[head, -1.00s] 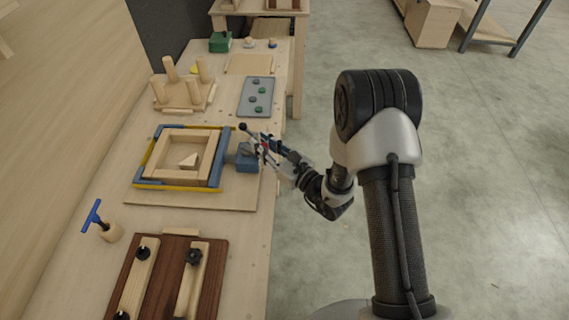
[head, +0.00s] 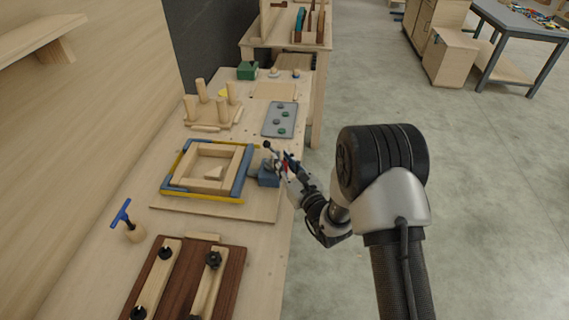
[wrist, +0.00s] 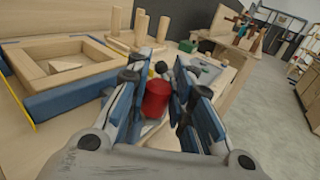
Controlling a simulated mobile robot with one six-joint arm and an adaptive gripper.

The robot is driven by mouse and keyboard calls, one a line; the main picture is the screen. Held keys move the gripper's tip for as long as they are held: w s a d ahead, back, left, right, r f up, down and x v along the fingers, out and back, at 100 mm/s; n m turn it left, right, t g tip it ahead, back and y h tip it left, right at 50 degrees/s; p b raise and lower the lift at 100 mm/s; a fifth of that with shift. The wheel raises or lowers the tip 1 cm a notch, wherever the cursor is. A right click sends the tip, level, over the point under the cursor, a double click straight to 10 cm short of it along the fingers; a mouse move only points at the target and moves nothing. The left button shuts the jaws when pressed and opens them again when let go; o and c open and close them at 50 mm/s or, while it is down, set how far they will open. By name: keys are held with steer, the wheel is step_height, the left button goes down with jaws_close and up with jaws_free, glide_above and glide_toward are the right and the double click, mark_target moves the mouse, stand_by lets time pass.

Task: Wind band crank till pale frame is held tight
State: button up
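The pale wooden frame (head: 207,167) lies flat on a board on the bench, with blue corner pieces and a yellow band around it. It also shows at left in the wrist view (wrist: 55,57). A blue block (head: 268,179) sits at the frame's right side. A dark ball-ended rod (head: 267,145) stands near it. My gripper (head: 287,162) is beside this block. In the wrist view, a red cylinder (wrist: 156,98) stands between my gripper's (wrist: 161,80) open fingers, with a small gap at the right finger. Contact at the left finger is unclear. A black knob shows beyond the cylinder.
A brown board (head: 188,285) with pale bars and black knobs is at the front. A blue T-handled tool (head: 122,213) stands left of it. A block with upright pegs (head: 212,112) and a grey tray (head: 279,120) are behind the frame. Open floor lies right of the bench.

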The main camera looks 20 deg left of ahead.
steer(key=o, duration=0.4)
steer(key=shift+o, duration=0.2)
steer(key=v, duration=1.2)
